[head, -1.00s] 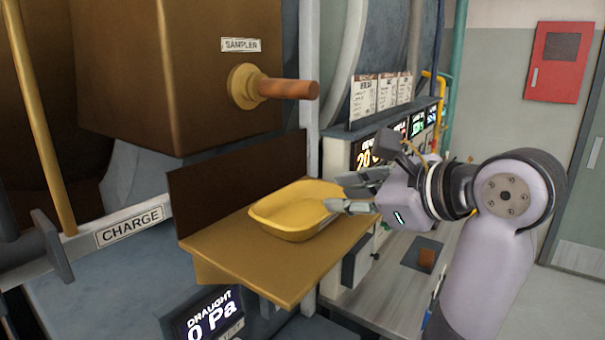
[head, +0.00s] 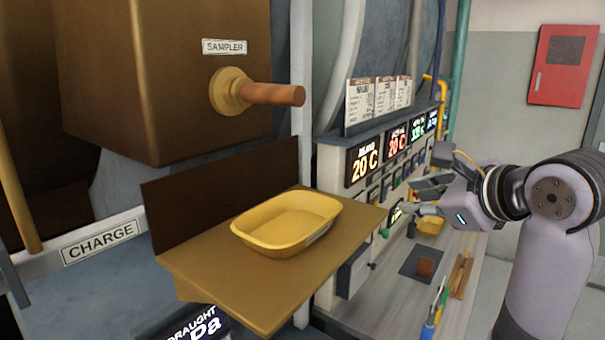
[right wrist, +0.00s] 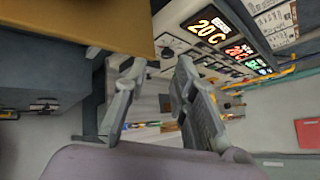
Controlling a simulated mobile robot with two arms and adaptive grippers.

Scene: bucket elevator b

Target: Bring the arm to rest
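My right gripper (head: 413,196) is at the right in the head view, over the bench and in front of the display panel. It is open and empty; in the right wrist view its two fingers (right wrist: 158,72) stand apart with nothing between them. A yellow tray (head: 287,245) sits on the brown shelf (head: 205,275) below the sampler spout, apart from the gripper. The inside of the tray that shows looks empty. My left gripper is not in view.
The copper sampler spout (head: 275,94) juts out above the shelf. The display panel (head: 328,165) stands behind the gripper. The bench (head: 462,290) below holds a smaller yellow tray (head: 431,226), a dark pad (head: 410,262) and several thin tools. A red box (head: 563,66) hangs on the wall.

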